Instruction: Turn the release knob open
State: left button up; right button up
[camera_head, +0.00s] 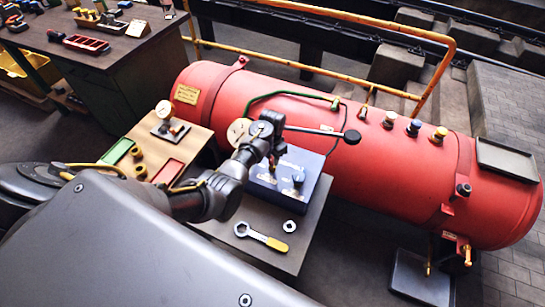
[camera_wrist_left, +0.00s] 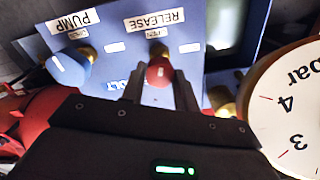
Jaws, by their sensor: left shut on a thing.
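The blue control box (camera_head: 312,163) sits on the bench beside the red tank. In the left wrist view the red release knob (camera_wrist_left: 159,71) is on its panel under the upside-down RELEASE label (camera_wrist_left: 157,20). My left gripper (camera_head: 271,172) is over the box; in the left wrist view its fingers (camera_wrist_left: 160,88) are on either side of the red knob and shut on it. The knob's turned position is hard to read. The blue pump knob (camera_wrist_left: 72,68) is to the left of the gripper there. My right gripper is not in view.
A pressure gauge (camera_wrist_left: 295,110) is close on the right in the wrist view. A long lever with a black ball end (camera_head: 352,136) extends over the red tank (camera_head: 250,95). A wrench (camera_head: 262,237) and a nut (camera_head: 289,225) lie on the bench's front part.

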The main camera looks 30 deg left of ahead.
aim_at(272, 158)
pick_arm(q)
jog(key=shift+r+n+p, duration=0.25)
jog(key=shift+n+p, duration=0.65)
jog(key=shift+n, duration=0.1)
jog(key=shift+c, duration=0.2)
jog(key=shift+f+n, duration=0.25)
jog(key=shift+n, duration=0.25)
jog(key=o, duration=1)
jog(key=shift+c, duration=0.2)
notch_tip(272, 158, up, 11)
jog(key=p, duration=0.8)
jog(key=shift+f+p, duration=0.15)
jog(key=shift+p, duration=0.15)
